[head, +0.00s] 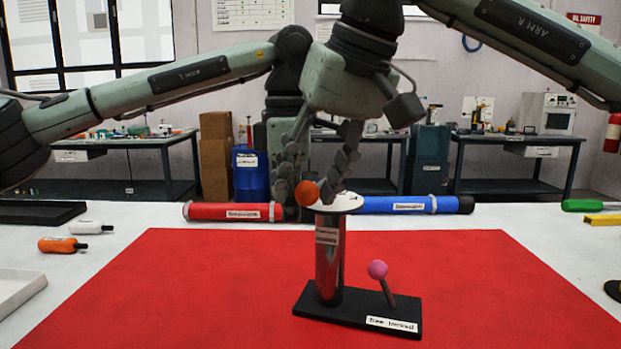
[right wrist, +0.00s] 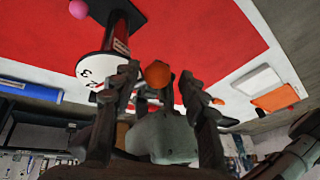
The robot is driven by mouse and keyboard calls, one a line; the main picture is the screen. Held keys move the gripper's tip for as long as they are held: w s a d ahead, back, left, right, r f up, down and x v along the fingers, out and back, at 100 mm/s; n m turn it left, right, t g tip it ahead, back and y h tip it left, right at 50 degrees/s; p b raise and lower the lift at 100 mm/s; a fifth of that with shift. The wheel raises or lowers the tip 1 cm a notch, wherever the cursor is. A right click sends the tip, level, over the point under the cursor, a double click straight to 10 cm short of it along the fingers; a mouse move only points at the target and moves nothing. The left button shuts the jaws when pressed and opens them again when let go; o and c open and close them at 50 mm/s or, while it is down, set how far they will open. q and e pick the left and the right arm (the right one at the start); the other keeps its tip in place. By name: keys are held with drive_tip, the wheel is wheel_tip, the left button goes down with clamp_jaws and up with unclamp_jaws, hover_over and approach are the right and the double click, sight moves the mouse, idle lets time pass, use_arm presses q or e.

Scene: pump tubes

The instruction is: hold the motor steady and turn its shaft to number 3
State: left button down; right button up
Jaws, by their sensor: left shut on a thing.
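The motor (head: 329,260) is a shiny metal cylinder standing upright on a black base (head: 345,312). A white dial (head: 345,204) with dark marks tops it; I cannot read the numbers surely. The shaft's orange ball (head: 306,193) is at the dial's left edge; it also shows in the right wrist view (right wrist: 157,74). My right gripper (head: 311,190) comes down from above, open, its fingers on either side of the ball; the right wrist view shows gaps.
A pink ball (head: 377,269) on a tilted stick rises from the base's right. A red tube (head: 230,211) and a blue tube (head: 400,205) lie behind. Orange (head: 62,245) and white (head: 85,227) small pieces lie left. The red mat (head: 180,290) is otherwise clear.

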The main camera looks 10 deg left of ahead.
drive_tip(key=shift+o, duration=0.6)
drive_tip(key=shift+w+r, duration=0.1)
drive_tip(key=shift+a, duration=0.1)
drive_tip(key=shift+d+r, duration=0.2)
drive_tip(key=shift+r, duration=0.25)
drive_tip(key=v, duration=1.2)
drive_tip(key=shift+d+r, duration=0.3)
drive_tip(key=v, duration=1.2)
drive_tip(key=shift+s, duration=0.25)
drive_tip(key=shift+d+r, duration=0.1)
drive_tip(key=shift+c, duration=0.6)
